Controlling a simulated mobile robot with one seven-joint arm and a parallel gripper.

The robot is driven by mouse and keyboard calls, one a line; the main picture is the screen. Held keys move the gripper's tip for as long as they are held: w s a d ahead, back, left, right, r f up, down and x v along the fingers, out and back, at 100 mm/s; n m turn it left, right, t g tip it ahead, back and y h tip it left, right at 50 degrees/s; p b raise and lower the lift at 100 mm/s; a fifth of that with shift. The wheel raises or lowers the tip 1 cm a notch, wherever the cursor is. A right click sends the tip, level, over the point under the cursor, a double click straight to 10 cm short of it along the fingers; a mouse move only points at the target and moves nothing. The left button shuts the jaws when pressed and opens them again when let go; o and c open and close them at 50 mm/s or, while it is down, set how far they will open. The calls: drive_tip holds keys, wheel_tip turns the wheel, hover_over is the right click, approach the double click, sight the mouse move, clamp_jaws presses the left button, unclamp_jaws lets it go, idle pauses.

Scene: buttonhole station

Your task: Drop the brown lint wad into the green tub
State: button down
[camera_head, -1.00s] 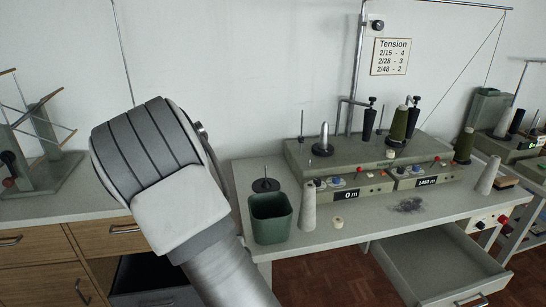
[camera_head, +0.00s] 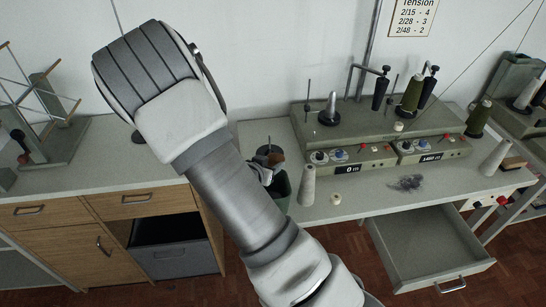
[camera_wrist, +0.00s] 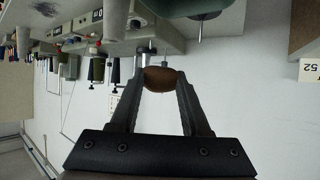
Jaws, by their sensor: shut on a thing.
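The brown lint wad (camera_wrist: 161,78) is pinched between the two fingertips of my gripper (camera_wrist: 160,82) in the wrist view. The green tub (camera_head: 282,190) stands near the left end of the winder table in the head view, mostly hidden behind my arm. Part of the tub also shows at the top edge of the wrist view (camera_wrist: 190,8). In the head view my gripper (camera_head: 264,165) is at the tub's upper part, partly hidden by my forearm. A small brown patch shows there. I cannot tell whether the wad is directly over the opening.
A pale cone (camera_head: 307,185) stands just right of the tub, with a small cream spool (camera_head: 336,199) beside it. Dark grey fluff (camera_head: 406,183) lies further right. The winder (camera_head: 380,130) stands behind. An open drawer (camera_head: 430,250) juts out below the table.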

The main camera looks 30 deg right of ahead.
wheel_tip(320, 180, down, 6)
drive_tip(key=b, duration=0.4)
drive_tip(key=shift+r, duration=0.25)
drive_tip(key=shift+c, duration=1.5)
unclamp_jaws()
drive_tip(key=shift+a, duration=0.1)
drive_tip(key=p+v, duration=0.2)
drive_tip(key=v, duration=1.5)
drive_tip(key=shift+s+p, duration=0.2)
drive_tip(key=shift+p, duration=0.1)
drive_tip(key=shift+r, duration=0.1)
